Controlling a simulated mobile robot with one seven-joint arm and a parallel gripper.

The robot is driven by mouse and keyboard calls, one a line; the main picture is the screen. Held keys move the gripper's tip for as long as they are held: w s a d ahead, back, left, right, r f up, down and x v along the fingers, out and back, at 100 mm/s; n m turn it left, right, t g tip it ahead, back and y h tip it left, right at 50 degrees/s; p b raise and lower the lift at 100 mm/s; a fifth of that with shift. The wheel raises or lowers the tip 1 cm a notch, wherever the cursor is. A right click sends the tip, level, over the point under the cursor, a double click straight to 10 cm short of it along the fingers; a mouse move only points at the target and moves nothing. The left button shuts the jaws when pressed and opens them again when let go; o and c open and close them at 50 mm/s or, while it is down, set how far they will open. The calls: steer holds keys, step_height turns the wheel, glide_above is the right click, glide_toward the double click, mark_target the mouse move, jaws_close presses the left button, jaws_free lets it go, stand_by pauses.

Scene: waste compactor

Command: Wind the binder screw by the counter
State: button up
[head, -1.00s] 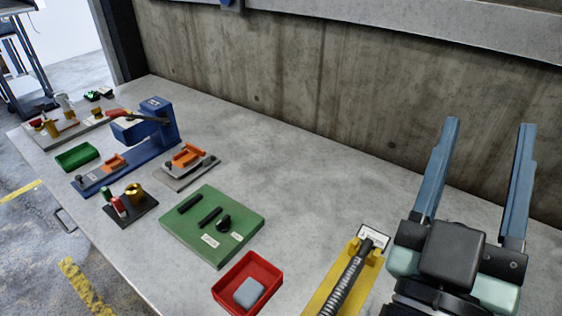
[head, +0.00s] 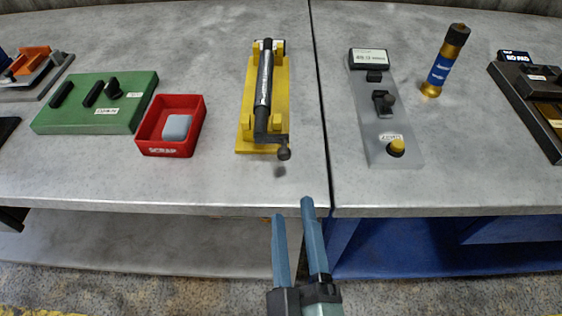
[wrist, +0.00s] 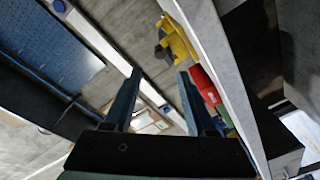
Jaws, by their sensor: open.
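The binder screw (head: 265,78) is a dark, ribbed rod lying on a yellow base (head: 281,100) on the table. Its crank with a dark knob (head: 283,153) is at the end near the table's front edge. The counter appears to be the grey plate (head: 368,125) to its right, with a small display (head: 369,58) too blurred to read surely. My gripper (head: 293,210) is open and empty, below and in front of the crank, apart from it. In the wrist view the yellow base (wrist: 178,40) shows beyond my gripper (wrist: 160,73).
A red scrap tray (head: 153,148) with a grey block and a green board (head: 65,120) stand left of the screw. A gold and blue cylinder (head: 443,65) stands at the right. A seam splits the tabletop between screw and counter. The tabletop's front edge lies near my fingers.

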mark_target(286, 157)
steer(key=w, duration=0.4)
steer(key=w+a, duration=0.1)
steer(key=w, duration=0.7)
steer(key=shift+a, duration=0.15)
steer(key=shift+r, duration=0.15)
jaws_close()
